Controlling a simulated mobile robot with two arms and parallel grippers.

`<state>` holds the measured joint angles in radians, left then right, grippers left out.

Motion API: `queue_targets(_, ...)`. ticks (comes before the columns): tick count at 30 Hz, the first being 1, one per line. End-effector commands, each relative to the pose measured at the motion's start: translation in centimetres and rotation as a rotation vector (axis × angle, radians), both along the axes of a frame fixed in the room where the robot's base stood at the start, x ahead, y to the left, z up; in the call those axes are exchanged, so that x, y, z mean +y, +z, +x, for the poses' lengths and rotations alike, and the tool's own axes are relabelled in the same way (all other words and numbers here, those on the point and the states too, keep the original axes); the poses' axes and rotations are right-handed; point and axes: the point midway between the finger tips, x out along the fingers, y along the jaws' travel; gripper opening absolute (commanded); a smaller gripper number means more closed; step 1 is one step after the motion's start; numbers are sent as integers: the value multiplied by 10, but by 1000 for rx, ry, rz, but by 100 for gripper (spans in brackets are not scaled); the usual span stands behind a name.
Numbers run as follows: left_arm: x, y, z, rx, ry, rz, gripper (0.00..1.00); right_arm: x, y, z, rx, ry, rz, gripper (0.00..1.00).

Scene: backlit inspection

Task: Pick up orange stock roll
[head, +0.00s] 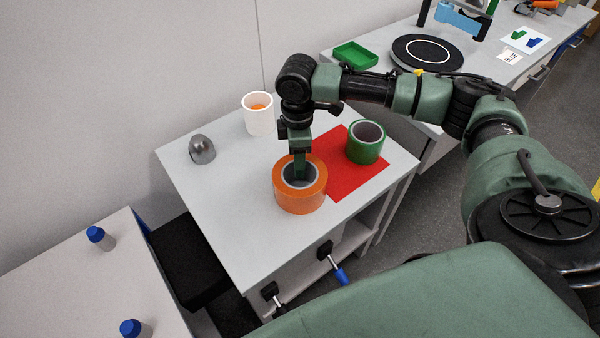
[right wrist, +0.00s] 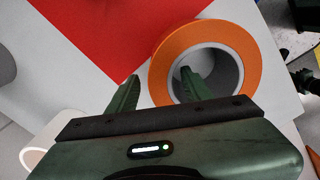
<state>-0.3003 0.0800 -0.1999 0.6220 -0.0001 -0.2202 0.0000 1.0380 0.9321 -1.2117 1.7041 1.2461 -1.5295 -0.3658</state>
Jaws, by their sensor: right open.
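The orange stock roll (head: 300,200) stands on its flat end on the white table, at the left edge of a red sheet. In the head view my right gripper (head: 300,168) points down at the roll from above. In the right wrist view the gripper (right wrist: 160,85) is open. One finger is in or over the hole of the orange roll (right wrist: 247,55), and the other is outside its rim, so the wall lies between them. How deep the fingers reach is hard to tell. My left gripper is not in view.
A green roll (head: 376,148) stands on the red sheet (head: 358,185). Blue-handled clamps (head: 341,275) are at the front edge.

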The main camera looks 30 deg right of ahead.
Motion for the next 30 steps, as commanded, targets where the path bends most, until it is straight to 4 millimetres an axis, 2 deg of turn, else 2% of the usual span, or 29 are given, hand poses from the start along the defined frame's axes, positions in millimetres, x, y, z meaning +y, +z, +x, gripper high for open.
queue_targets(7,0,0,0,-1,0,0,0,0,-3,0,0,1,0,50)
queue_targets(8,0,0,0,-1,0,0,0,0,-3,0,0,1,0,47)
queue_targets(13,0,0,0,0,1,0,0,0,-3,0,0,1,0,0)
queue_targets(30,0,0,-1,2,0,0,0,0,-3,0,0,1,0,0)
